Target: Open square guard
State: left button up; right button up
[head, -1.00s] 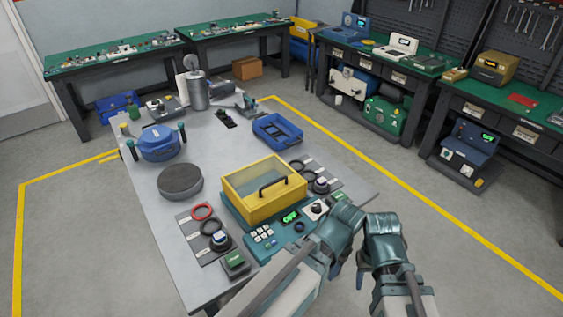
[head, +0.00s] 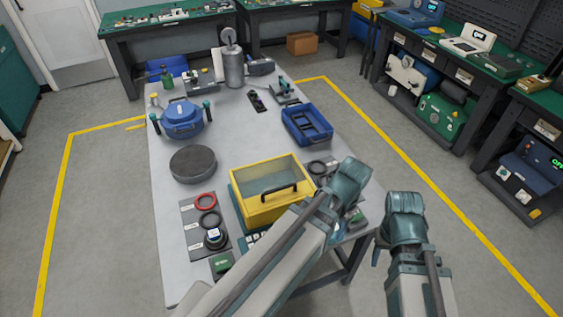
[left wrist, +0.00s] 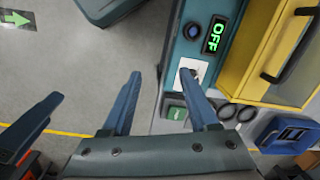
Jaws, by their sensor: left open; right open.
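The square guard (head: 268,205) is a yellow box with a clear top window and a black handle (head: 280,191). It looks shut on its teal tester at the near part of the table. Its side and handle also show at upper right in the left wrist view (left wrist: 262,68). My left gripper (left wrist: 160,74) is open and empty beside the tester's panel, one fingertip close to a white switch plate (left wrist: 194,68). A display (left wrist: 215,35) reads OFF. In the head view my left arm hides much of the panel. My right gripper (head: 379,250) is open, off the table's right side.
A dark round disc (head: 193,164), a blue lidded pot (head: 182,119) and a blue tray (head: 307,125) stand farther back.

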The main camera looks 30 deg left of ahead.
pick_arm(q)
jog(key=w+a+r+m+p, duration=0.1)
jog(key=w+a, duration=0.2)
jog(key=a, duration=0.4)
jog(key=w+a+r+m+p, duration=0.1)
jog(key=w+a, duration=0.1)
jog(key=a, duration=0.5)
jog(key=w+a+r+m+h+p, duration=0.1)
jog(key=w+a+r, duration=0.1)
jog(key=a, duration=0.5)
jog(key=shift+w+a, duration=0.3)
jog(key=shift+w, duration=0.5)
notch_tip(320, 180, down, 7)
jog(key=b, duration=0.7)
jog(key=shift+f, duration=0.1)
jog(key=c, duration=0.3)
grip_shut()
